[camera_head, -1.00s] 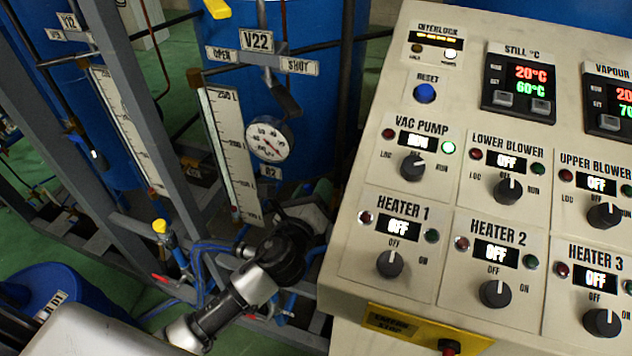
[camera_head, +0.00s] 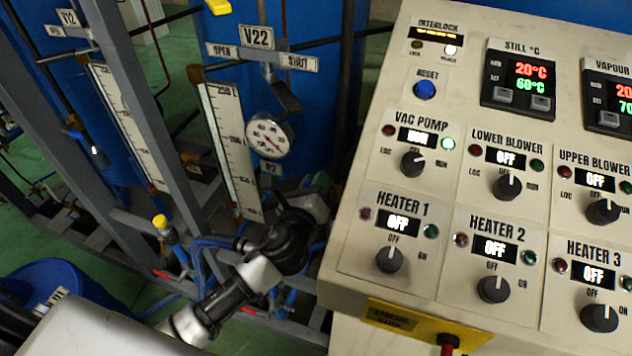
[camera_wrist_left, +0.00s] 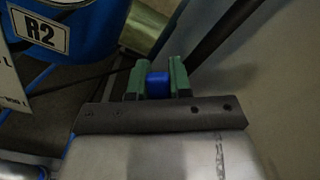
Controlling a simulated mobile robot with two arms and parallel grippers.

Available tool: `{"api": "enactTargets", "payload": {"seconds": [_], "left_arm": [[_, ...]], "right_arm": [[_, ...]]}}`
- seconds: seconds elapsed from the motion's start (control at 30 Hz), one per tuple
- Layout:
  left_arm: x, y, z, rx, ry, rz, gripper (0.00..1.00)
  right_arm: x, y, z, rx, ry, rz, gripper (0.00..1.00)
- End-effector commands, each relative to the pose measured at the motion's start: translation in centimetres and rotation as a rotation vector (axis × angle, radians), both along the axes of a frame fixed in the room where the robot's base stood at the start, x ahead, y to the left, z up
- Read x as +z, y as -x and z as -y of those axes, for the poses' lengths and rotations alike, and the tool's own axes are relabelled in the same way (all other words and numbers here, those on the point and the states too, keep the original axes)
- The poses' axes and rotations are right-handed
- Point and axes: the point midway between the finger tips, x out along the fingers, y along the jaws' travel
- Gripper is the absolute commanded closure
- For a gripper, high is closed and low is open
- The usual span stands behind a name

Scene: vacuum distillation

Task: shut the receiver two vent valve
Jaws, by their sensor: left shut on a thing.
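The V22 label plate (camera_head: 257,37) is on the frame in front of the blue receiver (camera_head: 305,110), between an OPEN tag (camera_head: 222,51) and a SHUT tag (camera_head: 299,63). A dark lever (camera_head: 285,96) hangs below it, slanting down to the right. The receiver's R2 label also shows in the left wrist view (camera_wrist_left: 47,36). My left gripper (camera_wrist_left: 157,72) has its green fingers shut on a small blue piece (camera_wrist_left: 157,86); I cannot tell whether this is a valve handle. In the head view my left arm reaches up beside the panel, its fingertips not clear. My right gripper is out of view.
The control panel (camera_head: 455,175) with knobs and displays fills the right, close to my left wrist. A pressure gauge (camera_head: 268,136), a level scale (camera_head: 230,150) and grey frame posts (camera_head: 150,120) stand near the arm.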

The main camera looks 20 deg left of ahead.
Motion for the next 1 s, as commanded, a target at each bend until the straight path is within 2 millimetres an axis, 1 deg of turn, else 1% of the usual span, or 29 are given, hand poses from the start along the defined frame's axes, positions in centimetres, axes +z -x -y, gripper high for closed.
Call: {"api": "enactTargets", "payload": {"seconds": [0.17,0.37,0.7,1.0], "left_arm": [[-0.2,0.0,-0.2,0.001,0.028,-0.002,1.00],[-0.7,0.0,-0.6,0.000,0.125,-0.004,1.00],[-2.2,0.0,-1.7,0.002,0.424,-0.014,1.00],[-3.7,-0.1,-2.4,0.002,0.691,-0.024,1.00]], "right_arm": [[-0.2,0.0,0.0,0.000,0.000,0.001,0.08],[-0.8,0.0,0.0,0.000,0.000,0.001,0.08],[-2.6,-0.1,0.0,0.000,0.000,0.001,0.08],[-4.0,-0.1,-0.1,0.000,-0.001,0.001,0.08]]}}
